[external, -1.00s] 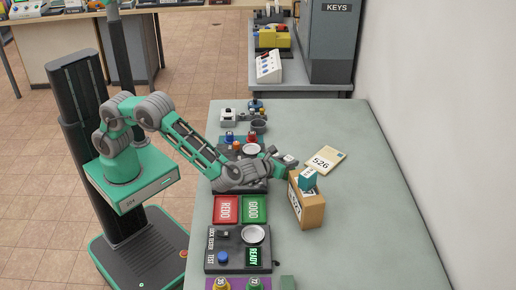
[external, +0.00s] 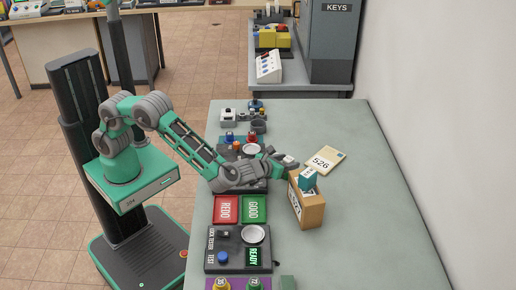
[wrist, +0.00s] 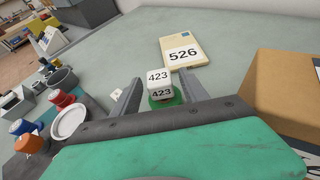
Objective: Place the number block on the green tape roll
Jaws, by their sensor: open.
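The number block (wrist: 157,78) is a white cube marked 423. In the wrist view it sits on the green tape roll (wrist: 174,101), which shows beneath and beside it. My gripper (wrist: 158,92) is open, with one finger to the left and one to the right of the block and roll; gaps show on both sides. In the external view my gripper (external: 284,165) is low over the table, with the white block (external: 290,159) at its tips.
A cardboard box (external: 312,211) holding a teal item stands close to my gripper, at its right in the wrist view. An envelope marked 526 (external: 325,160) lies beyond. Button panels and dishes line the left table edge. The table's right side is clear.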

